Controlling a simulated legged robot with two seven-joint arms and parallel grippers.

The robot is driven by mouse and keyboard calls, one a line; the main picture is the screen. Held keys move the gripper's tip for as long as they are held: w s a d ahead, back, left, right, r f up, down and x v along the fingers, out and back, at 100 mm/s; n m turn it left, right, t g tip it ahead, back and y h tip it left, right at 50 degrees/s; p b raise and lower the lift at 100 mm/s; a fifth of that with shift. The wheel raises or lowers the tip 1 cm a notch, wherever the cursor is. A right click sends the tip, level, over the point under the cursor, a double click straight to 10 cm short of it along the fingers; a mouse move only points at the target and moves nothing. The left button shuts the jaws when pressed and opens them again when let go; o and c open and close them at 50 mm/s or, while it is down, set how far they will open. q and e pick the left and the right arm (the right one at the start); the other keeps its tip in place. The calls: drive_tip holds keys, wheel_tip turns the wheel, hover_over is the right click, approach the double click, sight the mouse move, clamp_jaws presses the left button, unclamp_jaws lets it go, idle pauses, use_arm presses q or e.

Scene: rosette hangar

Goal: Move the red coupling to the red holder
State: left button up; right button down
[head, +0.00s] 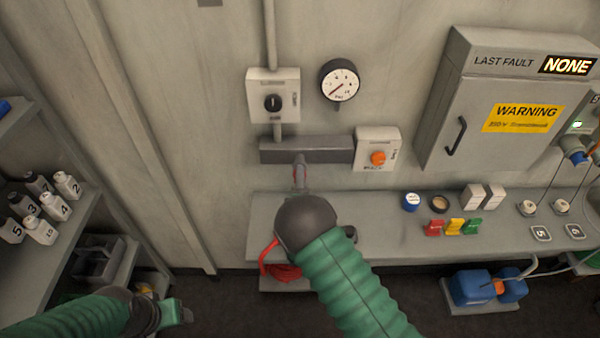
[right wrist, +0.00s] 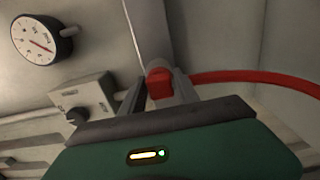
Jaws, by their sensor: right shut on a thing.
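The red coupling (right wrist: 160,84) shows in the right wrist view as a red block between the two fingers of my right gripper (right wrist: 158,88). A red hose (right wrist: 255,80) runs from beside it to the right. In the head view my right gripper (head: 300,172) is in front of the wall, just below a dark grey bar; its dark wrist hides much of the bench behind. The coupling is barely seen there. My left gripper (head: 170,312) is low at the left, and its jaws are unclear. I cannot make out a red holder for certain.
A bench (head: 375,240) runs along the wall. It bears red (head: 433,228), yellow (head: 455,227) and green (head: 474,226) blocks. The grey bar (head: 300,150) and a box with an orange knob (head: 377,158) are near my right gripper. A red hose coil (head: 282,270) lies below.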

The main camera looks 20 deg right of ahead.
drive_tip(key=shift+r+v, duration=0.2)
drive_tip(key=shift+v, duration=0.85)
drive_tip(key=shift+s+a+f, duration=0.1)
drive_tip(key=shift+a, duration=0.05)
drive_tip(key=shift+p+v, duration=0.55)
drive_tip(key=shift+v, duration=0.8)
drive_tip(key=shift+s, duration=0.1)
